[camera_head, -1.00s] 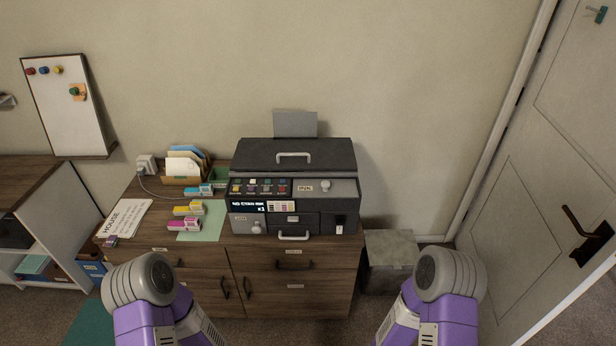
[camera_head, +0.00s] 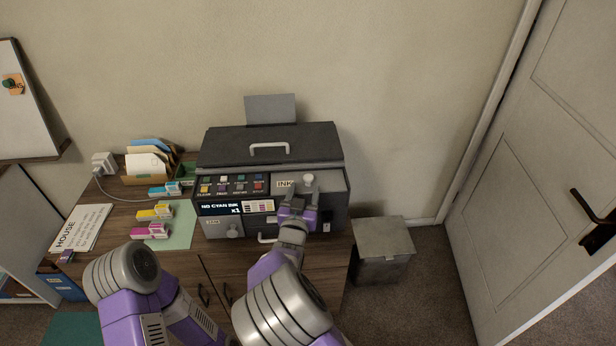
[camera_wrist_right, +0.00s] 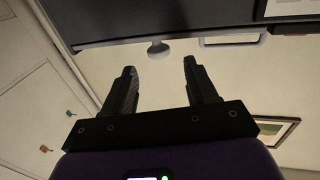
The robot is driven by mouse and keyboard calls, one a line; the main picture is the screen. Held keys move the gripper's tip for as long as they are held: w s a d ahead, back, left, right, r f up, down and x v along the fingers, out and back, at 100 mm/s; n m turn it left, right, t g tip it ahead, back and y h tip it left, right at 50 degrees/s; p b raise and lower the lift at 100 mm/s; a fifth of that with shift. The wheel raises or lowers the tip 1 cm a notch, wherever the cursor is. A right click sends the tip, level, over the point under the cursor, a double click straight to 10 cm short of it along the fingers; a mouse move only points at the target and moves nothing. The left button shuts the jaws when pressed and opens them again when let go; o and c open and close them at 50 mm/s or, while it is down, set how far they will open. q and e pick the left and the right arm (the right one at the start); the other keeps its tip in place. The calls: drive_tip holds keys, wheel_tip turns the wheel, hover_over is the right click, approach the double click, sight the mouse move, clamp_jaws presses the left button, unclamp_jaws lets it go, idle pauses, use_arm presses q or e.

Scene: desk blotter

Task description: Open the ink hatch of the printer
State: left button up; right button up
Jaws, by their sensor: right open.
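The dark grey printer (camera_head: 270,145) stands on the wooden cabinet. Its ink hatch (camera_head: 330,184) is the lighter grey panel at the right of its top, marked INK, with a pale round knob (camera_head: 308,180). The hatch lies flat and closed. My right gripper (camera_head: 299,199) is open and empty, just in front of the knob and apart from it as far as I can tell. In the right wrist view the open fingers (camera_wrist_right: 160,80) point at the knob (camera_wrist_right: 158,48), with a gap between. My left arm is at lower left; its gripper is out of view.
Ink cartridges (camera_head: 155,212) lie left of the printer, near a green sheet (camera_head: 182,236) and a letter holder (camera_head: 150,165). The printer's lid has a handle (camera_head: 269,149). A grey bin (camera_head: 383,240) stands right of the cabinet. The wall space above the printer is clear.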

sight(308, 181)
drive_tip(key=b+x, duration=0.1)
drive_tip(key=x, duration=0.5)
drive_tip(key=shift+w+d+f, duration=0.1)
drive_tip(key=shift+w+d, duration=0.05)
drive_tip(key=shift+w, duration=0.1)
clamp_jaws()
